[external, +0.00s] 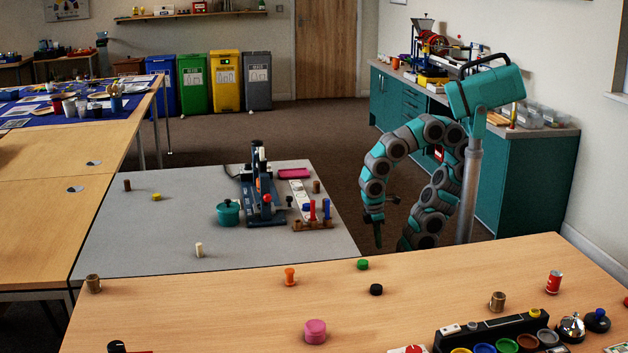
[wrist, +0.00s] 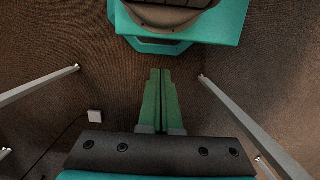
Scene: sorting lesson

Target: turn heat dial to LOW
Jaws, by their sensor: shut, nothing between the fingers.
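My gripper (external: 378,238) hangs fingers down at the right of the grey table, over the carpet and in front of my arm. In the wrist view its two green fingers (wrist: 160,80) lie together, with nothing between them. No dial marked LOW can be made out. A dark blue machine (external: 263,200) with a black upright, an orange part and small dark knobs stands on the grey table, left of my gripper and apart from it. A red round part (external: 410,349) on a white base is cut off by the bottom edge; I cannot tell whether either carries the heat dial.
The grey table (external: 130,235) also bears a teal pot (external: 228,213), a white strip (external: 298,190) and a wooden peg stand (external: 312,224). A wooden table (external: 190,315) with scattered small objects is in front. A teal cabinet (external: 540,160) stands behind my arm. Table legs (wrist: 255,130) flank the wrist view.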

